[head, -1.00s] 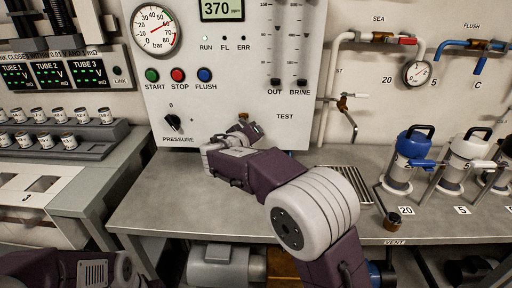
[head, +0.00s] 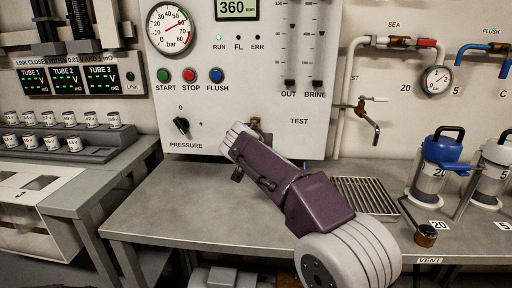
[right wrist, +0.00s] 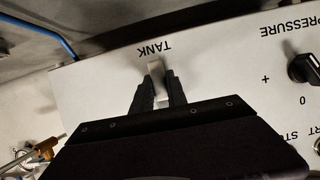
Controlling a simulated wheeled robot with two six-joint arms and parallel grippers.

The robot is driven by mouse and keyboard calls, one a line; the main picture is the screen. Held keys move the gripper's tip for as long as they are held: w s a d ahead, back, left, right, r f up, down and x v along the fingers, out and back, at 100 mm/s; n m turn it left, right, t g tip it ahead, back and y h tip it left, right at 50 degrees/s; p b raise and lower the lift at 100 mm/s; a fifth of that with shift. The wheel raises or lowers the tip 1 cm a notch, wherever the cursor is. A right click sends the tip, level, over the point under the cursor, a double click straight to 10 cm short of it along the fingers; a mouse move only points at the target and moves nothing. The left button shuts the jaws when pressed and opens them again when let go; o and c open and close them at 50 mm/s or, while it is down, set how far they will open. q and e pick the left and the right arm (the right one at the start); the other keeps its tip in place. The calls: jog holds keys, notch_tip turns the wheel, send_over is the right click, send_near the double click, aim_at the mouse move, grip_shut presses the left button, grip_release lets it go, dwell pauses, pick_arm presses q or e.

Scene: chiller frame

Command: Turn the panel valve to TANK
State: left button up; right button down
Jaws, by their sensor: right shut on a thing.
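My right arm reaches to the lower part of the white panel (head: 215,100), and its gripper hides most of the valve there in the head view. In the right wrist view, turned nearly upside down, my right gripper (right wrist: 157,88) is shut on the pale valve handle (right wrist: 155,67). The handle's visible end points at the TANK label (right wrist: 154,48). The TEST label (head: 299,121) shows to the right of the gripper in the head view. My left gripper is not in view.
The PRESSURE knob (head: 181,125) is left of the gripper, under the START, STOP and FLUSH buttons (head: 190,75). A tap (head: 370,118) and a drain grate (head: 366,195) are to the right. The grey bench (head: 170,210) is clear in front of the panel.

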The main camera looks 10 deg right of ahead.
jog(key=shift+a+y, duration=0.15)
jog(key=shift+y, duration=0.15)
dwell(0.4)
jog(key=c, duration=1.3)
grip_release()
jog(key=shift+w+a, duration=0.1)
jog(key=shift+a, duration=0.05)
jog(key=v, duration=0.9)
